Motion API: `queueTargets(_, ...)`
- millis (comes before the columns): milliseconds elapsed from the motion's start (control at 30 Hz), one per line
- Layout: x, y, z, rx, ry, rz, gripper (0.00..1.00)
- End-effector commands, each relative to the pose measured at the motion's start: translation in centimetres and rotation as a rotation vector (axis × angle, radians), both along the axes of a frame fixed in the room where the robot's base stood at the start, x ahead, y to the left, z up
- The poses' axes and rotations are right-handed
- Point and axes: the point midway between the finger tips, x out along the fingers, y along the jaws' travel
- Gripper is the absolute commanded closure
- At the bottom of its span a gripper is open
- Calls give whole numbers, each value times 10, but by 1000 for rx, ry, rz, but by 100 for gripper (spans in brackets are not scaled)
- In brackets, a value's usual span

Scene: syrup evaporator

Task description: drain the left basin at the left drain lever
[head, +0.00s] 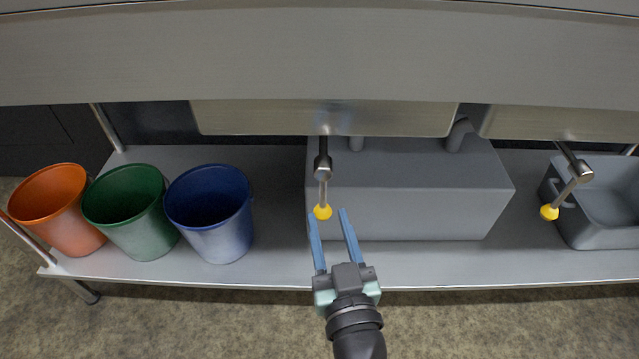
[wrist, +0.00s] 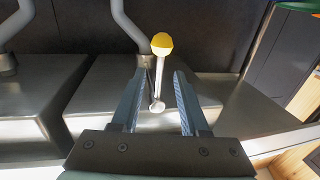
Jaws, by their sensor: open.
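The left drain lever (head: 323,190) is a metal rod with a yellow knob at its end. It hangs below the underside of the left basin (head: 300,118). My gripper (head: 329,214) is open, with two blue fingers just in front of the yellow knob. In the wrist view the lever (wrist: 159,72) shows between and beyond the fingers of my gripper (wrist: 158,78), its yellow knob at the top. I cannot tell whether the fingers touch the lever. The inside of the basin is hidden.
A second lever (head: 564,190) with a yellow knob hangs at the right, by a grey tub (head: 610,236). A grey box (head: 420,200) stands on the shelf behind the left lever. Orange (head: 70,230), green (head: 140,230) and blue (head: 222,235) buckets stand at the left.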

Motion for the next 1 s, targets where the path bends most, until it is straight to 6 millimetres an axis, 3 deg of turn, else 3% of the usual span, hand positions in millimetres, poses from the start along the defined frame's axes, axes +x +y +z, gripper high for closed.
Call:
queueTargets(200,42,8,1,-1,-4,0,56)
queueTargets(433,73,14,0,-2,-1,0,56)
queueTargets(900,84,17,0,-1,0,0,56)
queueTargets(1000,84,17,0,0,0,0,74)
